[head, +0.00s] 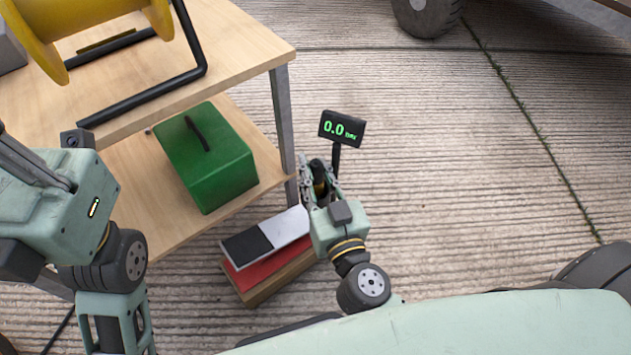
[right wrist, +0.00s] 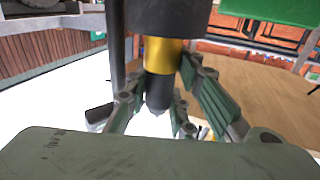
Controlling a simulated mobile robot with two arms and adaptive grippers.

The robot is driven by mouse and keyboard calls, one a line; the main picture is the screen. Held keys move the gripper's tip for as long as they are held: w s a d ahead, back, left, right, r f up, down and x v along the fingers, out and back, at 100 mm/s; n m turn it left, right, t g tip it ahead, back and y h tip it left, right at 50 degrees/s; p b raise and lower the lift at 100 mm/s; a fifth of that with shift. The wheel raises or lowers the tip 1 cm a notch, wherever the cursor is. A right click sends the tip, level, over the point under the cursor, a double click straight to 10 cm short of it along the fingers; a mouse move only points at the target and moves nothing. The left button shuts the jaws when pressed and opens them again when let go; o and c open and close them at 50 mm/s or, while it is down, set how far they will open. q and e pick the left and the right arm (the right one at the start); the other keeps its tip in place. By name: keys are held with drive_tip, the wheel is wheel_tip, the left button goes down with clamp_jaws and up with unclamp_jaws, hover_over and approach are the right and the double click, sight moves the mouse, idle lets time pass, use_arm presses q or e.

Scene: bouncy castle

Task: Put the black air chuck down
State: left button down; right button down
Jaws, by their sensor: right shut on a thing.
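My right gripper (head: 320,183) is shut on the black air chuck (head: 319,178), beside the right leg of the wooden bench. In the right wrist view the air chuck (right wrist: 160,88) has a wide black top, a gold band and a narrower dark lower end. It stands between the green-grey fingers (right wrist: 165,98) and looks roughly upright. What lies right under it is washed out white there. My left gripper (head: 35,165) shows only in part at the left edge of the head view. Its fingertips are cut off.
A two-level wooden bench (head: 235,45) carries a yellow reel (head: 90,30) above and a green box (head: 205,160) on its lower shelf. Stacked blocks (head: 275,262) lie on the floor. A small display (head: 341,128) reads 0.0. Ribbed concrete floor (head: 450,190) is clear to the right.

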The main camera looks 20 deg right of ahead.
drive_tip(key=shift+f, duration=0.6)
drive_tip(key=shift+s+f+b, duration=0.1)
drive_tip(key=shift+f+b, duration=0.3)
drive_tip(key=shift+f, duration=0.25)
drive_tip(key=c, duration=1.8)
unclamp_jaws()
drive_tip(key=shift+f, duration=0.15)
drive_tip(key=shift+o, duration=0.2)
drive_tip(key=shift+r, duration=0.4)
drive_tip(key=shift+s+a, duration=0.1)
drive_tip(key=shift+s, duration=0.2)
drive_tip(key=s+p, duration=0.1)
drive_tip(key=s, duration=1)
drive_tip(key=shift+s+r, duration=0.15)
drive_tip(key=shift+r, duration=0.25)
